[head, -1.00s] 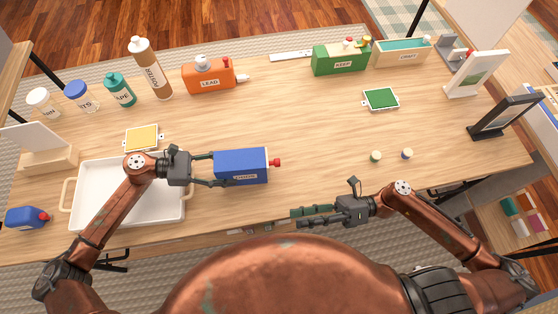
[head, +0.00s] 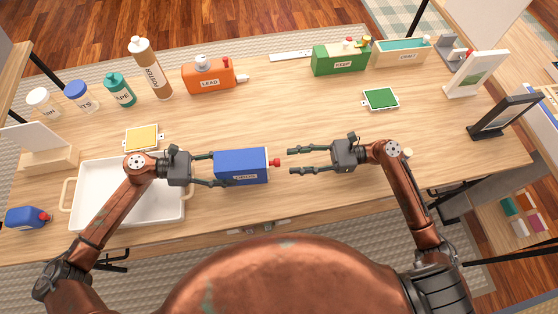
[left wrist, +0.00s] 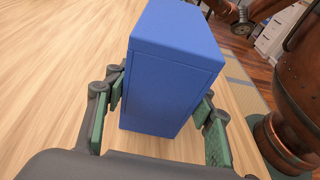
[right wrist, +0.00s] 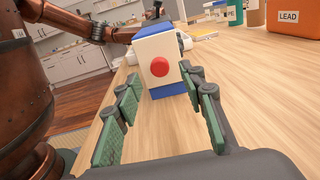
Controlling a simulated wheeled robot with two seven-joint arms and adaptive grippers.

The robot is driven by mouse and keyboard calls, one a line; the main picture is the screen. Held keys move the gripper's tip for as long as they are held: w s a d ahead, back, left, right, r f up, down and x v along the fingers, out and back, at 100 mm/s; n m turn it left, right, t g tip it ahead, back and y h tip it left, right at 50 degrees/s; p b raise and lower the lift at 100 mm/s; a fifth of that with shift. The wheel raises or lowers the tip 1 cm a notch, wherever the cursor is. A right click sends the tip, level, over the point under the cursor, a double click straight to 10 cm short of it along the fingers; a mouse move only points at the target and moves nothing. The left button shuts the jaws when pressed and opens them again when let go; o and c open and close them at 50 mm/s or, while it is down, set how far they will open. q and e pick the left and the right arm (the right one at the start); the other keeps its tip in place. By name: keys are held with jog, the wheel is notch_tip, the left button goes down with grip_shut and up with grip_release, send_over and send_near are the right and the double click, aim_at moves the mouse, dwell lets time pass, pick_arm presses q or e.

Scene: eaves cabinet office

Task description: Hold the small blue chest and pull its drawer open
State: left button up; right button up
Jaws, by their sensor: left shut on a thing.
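The small blue chest (head: 242,167) stands on the wooden table, left of the middle. Its pale drawer front (right wrist: 157,56) with a round red knob (right wrist: 159,67) faces my right gripper. In the head view the knob (head: 276,162) sticks out from the chest's right end. My left gripper (head: 218,169) is shut on the chest, with one finger on each side of it near the left end; the left wrist view shows the chest (left wrist: 170,75) between the pads. My right gripper (head: 290,163) is open and empty, its fingertips just right of the knob and apart from it.
A white tray (head: 84,205) lies under my left arm. A yellow pad (head: 142,138) and a green pad (head: 381,98) lie on the table. An orange LEAD container (head: 209,76), a green KEEP box (head: 341,61) and bottles line the back. The table's middle is clear.

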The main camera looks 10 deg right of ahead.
aim_at(279, 162)
jog(key=a, duration=0.5)
jog(key=shift+w+a, duration=0.25)
jog(key=shift+a, duration=0.1)
grip_shut()
dwell(0.4)
